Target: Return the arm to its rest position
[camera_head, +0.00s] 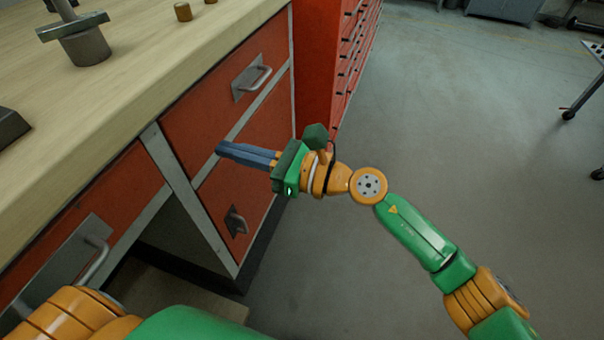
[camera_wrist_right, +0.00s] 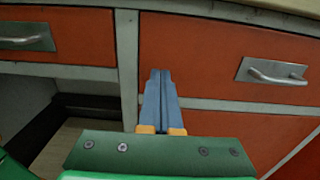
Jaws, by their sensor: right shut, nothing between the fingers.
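My right gripper (camera_head: 222,149) is in the middle of the head view, in front of the red drawers of the workbench. Its two blue-grey fingers lie together, shut and empty, pointing left toward the bench front. The fingers also show in the right wrist view (camera_wrist_right: 161,75), side by side before the red drawer fronts; I cannot tell whether they touch them. My right arm (camera_head: 420,232) reaches in from the lower right. Part of my left arm (camera_head: 65,315) shows at the lower left, and its gripper is out of view. A grey metal valve-like part (camera_head: 82,42) stands on the bench top.
The wooden bench top (camera_head: 110,110) has an overhanging edge above red drawers with metal handles (camera_head: 252,78). A red cabinet (camera_head: 325,60) stands beyond. Small brown cylinders (camera_head: 183,12) sit on the bench.

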